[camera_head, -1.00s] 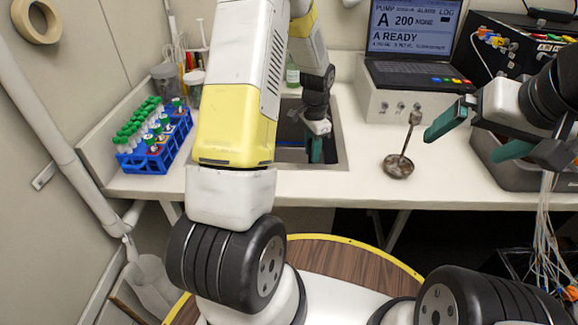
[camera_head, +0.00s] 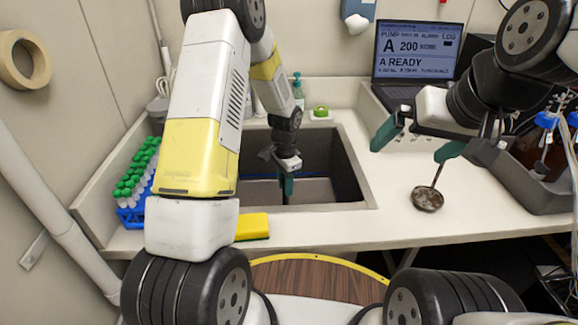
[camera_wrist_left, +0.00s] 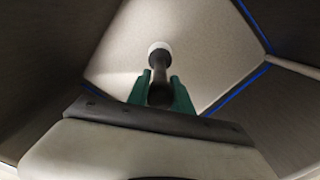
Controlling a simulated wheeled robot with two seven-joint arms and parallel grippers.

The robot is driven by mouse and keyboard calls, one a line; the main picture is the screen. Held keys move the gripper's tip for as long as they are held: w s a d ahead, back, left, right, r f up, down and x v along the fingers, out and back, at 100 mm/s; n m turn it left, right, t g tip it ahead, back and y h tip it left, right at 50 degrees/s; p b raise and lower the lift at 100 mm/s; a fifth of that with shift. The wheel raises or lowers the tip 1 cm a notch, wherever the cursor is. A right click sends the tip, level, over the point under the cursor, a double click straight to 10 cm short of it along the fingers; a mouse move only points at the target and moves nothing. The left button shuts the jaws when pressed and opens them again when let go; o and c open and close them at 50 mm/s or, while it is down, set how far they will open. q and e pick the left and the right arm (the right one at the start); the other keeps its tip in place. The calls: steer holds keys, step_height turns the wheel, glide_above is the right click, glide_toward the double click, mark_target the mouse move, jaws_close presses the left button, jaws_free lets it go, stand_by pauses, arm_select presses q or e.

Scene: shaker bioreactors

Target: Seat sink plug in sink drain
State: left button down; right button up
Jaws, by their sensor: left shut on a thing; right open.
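My left gripper (camera_head: 286,187) reaches down into the grey sink (camera_head: 335,188). In the left wrist view its green fingers (camera_wrist_left: 161,94) are shut on a dark, stem-like piece with a pale round end, which I take to be the sink plug (camera_wrist_left: 158,62). The piece points away from the gripper, over the pale sink floor (camera_wrist_left: 215,45). The drain does not show in either view; whether the plug touches the floor I cannot tell. My right gripper (camera_head: 418,142) is open and empty above the counter, right of the sink.
A yellow sponge (camera_head: 252,226) lies at the sink's front left. A blue rack with green-capped tubes (camera_head: 132,217) stands left. A laptop (camera_head: 418,62) is behind. The counter's front right (camera_head: 470,225) is clear.

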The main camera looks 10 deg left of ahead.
mark_target(286, 198)
arm_select(q)
steer(key=shift+f, duration=3.1)
stand_by(0.4)
steer(key=c, duration=1.1)
jaws_free()
steer(key=shift+o, duration=0.2)
step_height(286, 198, up, 8)
steer(key=shift+f, duration=0.1)
